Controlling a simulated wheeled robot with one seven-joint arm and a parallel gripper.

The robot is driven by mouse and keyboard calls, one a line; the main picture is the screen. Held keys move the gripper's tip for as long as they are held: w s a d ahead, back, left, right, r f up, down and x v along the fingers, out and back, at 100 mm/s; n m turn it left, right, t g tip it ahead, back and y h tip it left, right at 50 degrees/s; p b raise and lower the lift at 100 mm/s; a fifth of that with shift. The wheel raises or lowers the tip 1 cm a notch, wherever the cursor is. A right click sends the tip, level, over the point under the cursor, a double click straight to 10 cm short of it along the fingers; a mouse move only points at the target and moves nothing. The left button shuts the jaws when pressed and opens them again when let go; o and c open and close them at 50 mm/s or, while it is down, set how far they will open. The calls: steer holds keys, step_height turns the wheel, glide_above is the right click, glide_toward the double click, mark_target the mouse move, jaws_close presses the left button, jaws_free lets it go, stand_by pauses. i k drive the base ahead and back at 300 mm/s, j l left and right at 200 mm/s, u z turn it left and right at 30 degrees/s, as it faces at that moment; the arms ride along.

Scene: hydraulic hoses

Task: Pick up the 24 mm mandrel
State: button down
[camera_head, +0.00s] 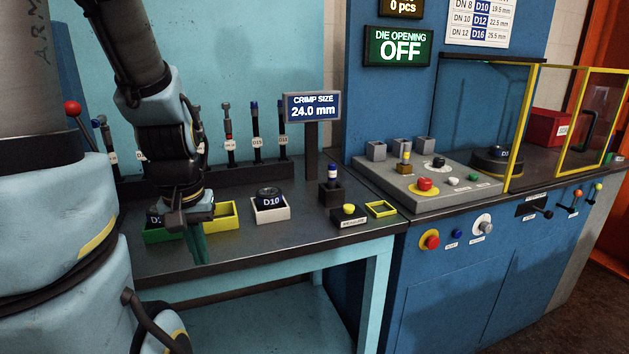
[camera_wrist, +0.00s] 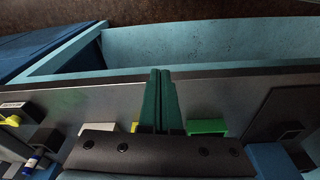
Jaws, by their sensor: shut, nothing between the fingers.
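I cannot tell which piece is the 24 mm mandrel; no label reading 24 mm on any piece is legible. A short upright pin with a blue and white band (camera_head: 332,173) stands in a small black block (camera_head: 332,194); a similar pin also shows at the lower left of the wrist view (camera_wrist: 31,162). Several tall dark pins (camera_head: 256,144) stand in a rack at the back, their tags mostly unreadable. My gripper (camera_head: 198,246) points down, its green fingers shut and empty, over the bench's front part, left of the pin in the block. The fingers also show in the wrist view (camera_wrist: 161,76).
A green tray (camera_head: 160,236), a yellow tray (camera_head: 229,222) and a white tray (camera_head: 283,214) holding a D10 die stand along the bench. A yellow-button box (camera_head: 349,216) and a small yellow frame (camera_head: 381,209) are at right. A sign (camera_head: 312,107) reads crimp size 24.0 mm.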

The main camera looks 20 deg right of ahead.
mark_target(332, 167)
steer(key=l+u, duration=0.2)
steer(key=u, duration=0.25)
steer(key=l+u, duration=0.15)
steer(key=u, duration=0.35)
steer(key=k+l+u, duration=0.1)
steer(key=u, duration=0.35)
steer(key=k+l+u, duration=0.35)
steer(key=k+l, duration=0.15)
steer(key=k+l+u, duration=0.3)
steer(key=k, duration=0.25)
steer(key=k+l, duration=0.3)
